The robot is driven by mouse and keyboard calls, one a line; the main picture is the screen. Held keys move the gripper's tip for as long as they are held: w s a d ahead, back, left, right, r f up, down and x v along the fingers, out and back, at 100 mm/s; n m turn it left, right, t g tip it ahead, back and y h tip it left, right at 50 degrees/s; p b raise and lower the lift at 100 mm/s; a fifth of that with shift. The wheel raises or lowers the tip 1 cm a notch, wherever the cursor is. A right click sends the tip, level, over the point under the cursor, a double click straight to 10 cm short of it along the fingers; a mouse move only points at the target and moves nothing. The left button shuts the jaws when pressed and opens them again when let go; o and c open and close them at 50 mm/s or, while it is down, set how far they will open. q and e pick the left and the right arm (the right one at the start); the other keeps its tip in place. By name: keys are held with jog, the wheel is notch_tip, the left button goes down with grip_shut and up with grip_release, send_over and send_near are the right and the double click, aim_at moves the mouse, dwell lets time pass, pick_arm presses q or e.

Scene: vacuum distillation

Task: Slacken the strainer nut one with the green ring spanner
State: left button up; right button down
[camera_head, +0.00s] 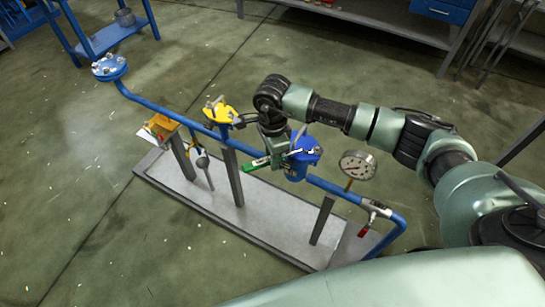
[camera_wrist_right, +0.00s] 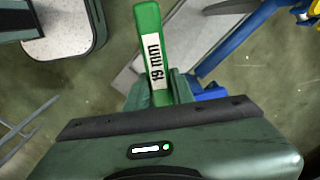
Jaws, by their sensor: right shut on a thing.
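The green ring spanner (camera_head: 249,168) is held in my right gripper (camera_head: 277,156), beside the blue strainer (camera_head: 296,170) on the blue pipe. In the right wrist view the spanner (camera_wrist_right: 150,30) shows a white "19 mm" label, and the fingers of my right gripper (camera_wrist_right: 165,88) close on it below the label. The strainer has a round blue lid (camera_head: 309,152) with small metal parts on top. The spanner's far end is hidden by the gripper, so I cannot tell whether its ring is around strainer nut one. My left gripper is not in view.
A yellow valve (camera_head: 218,111) stands left of my gripper on the pipe, a pressure gauge (camera_head: 357,165) to its right. A blue flange (camera_head: 109,67) ends the pipe at upper left. The grey base plate (camera_head: 270,222) lies below.

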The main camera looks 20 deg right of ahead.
jog(key=shift+s+d+n, duration=0.2)
jog(key=shift+s+n, duration=1)
jog(key=shift+s, duration=0.25)
jog(key=shift+s+d+f+n+b, duration=0.1)
jog(key=shift+s+d+n+b, duration=0.2)
jog(key=shift+s+n, duration=0.35)
jog(key=shift+s+d+n+b, duration=0.15)
jog(key=shift+s+n+b, duration=0.1)
jog(key=shift+s+n, duration=0.35)
jog(key=shift+s, duration=0.1)
